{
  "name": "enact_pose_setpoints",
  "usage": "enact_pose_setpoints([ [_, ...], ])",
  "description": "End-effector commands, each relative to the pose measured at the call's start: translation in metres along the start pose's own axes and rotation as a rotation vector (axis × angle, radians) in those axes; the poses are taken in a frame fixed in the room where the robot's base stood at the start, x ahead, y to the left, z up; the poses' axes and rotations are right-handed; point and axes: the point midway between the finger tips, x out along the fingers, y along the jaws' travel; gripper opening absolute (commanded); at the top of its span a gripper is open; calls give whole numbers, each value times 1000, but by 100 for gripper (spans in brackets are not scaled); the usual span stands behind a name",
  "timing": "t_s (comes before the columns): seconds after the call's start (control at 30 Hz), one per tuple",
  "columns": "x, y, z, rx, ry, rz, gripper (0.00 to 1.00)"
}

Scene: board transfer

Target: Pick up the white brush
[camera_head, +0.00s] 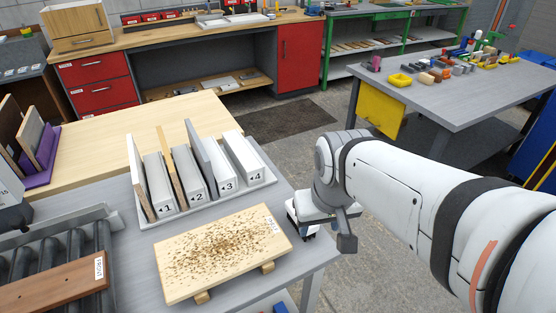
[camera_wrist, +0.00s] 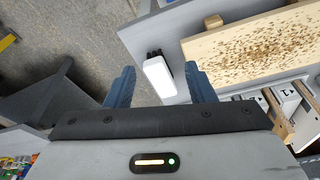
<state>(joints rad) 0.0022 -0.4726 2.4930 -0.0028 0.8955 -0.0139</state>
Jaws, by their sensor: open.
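The white brush (camera_wrist: 158,80) shows in the wrist view as a white rounded block with dark bristles at its far end. It lies near the table edge, beside the speckled board. My gripper (camera_wrist: 160,68) is open, with one blue finger on each side of the brush in the picture. The brush appears closer to the right finger, and no grip on it shows. I cannot tell how far below the fingertips it is. In the head view my wrist hangs over the table's right edge and hides most of this spot.
The wooden board (camera_head: 175,262) with brown specks lies on supports left of my wrist. A numbered rack (camera_head: 262,181) of upright panels stands behind it. A roller conveyor (camera_head: 85,246) carrying a brown board (camera_head: 50,289) is at left. Open floor lies right of the table.

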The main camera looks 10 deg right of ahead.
Motion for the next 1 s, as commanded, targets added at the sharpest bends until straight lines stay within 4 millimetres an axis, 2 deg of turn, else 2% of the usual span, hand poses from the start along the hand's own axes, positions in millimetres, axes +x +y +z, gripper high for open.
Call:
enact_pose_setpoints([
  [0.03, -1, 0, -6, -8, -11, 0, 54],
  [0.2, 6, 6, -39, -67, -66, -2, 66],
  [0.5, 46, 9, -100, -218, -176, -23, 66],
  [0.7, 71, 10, -120, -278, -214, -35, 66],
  [1.0, 98, 10, -119, -297, -226, -40, 66],
])
